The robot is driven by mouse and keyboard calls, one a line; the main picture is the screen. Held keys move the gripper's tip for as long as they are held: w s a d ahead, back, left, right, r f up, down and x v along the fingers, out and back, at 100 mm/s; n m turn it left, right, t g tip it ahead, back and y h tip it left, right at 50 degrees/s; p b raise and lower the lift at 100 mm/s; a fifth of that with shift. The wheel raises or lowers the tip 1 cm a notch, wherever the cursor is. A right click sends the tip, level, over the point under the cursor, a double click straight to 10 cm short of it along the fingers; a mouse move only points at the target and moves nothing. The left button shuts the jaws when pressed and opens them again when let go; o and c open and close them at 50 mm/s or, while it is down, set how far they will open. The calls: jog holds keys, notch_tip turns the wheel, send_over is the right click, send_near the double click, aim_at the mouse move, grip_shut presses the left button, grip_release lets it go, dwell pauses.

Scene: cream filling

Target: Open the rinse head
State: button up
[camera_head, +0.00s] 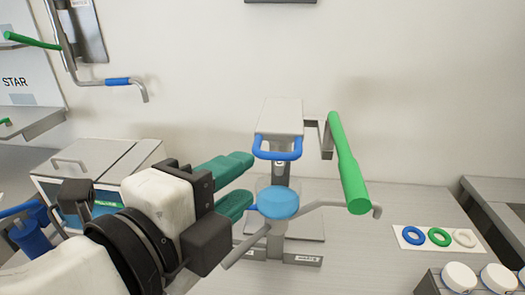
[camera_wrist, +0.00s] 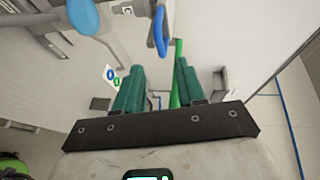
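A grey stand in the middle of the head view has a pale top block (camera_head: 281,116), a blue loop handle (camera_head: 278,151) and a long green lever (camera_head: 347,162) on its right. I cannot tell which part is named the rinse head. Below the loop is a round blue disc (camera_head: 279,203) with grey bars beside it. In the wrist view, the blue loop (camera_wrist: 160,32) and blue disc (camera_wrist: 82,16) show ahead of the fingers. My gripper (camera_head: 250,180) is left of the stand, its teal fingers apart and nothing held. The fingers (camera_wrist: 158,62) also show apart in the wrist view.
A grey lidded box (camera_head: 92,165) stands behind my arm on the left. A card with blue, green and white rings (camera_head: 411,236) lies at right, with white-topped jars (camera_head: 459,277) in front. A bent pipe with a blue sleeve (camera_head: 118,82) hangs at upper left.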

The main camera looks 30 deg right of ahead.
aim_at(273, 159)
jog(key=p+x, duration=0.2)
jog(key=x, duration=0.8)
jog(key=shift+f, duration=0.1)
grip_shut()
dwell(0.3)
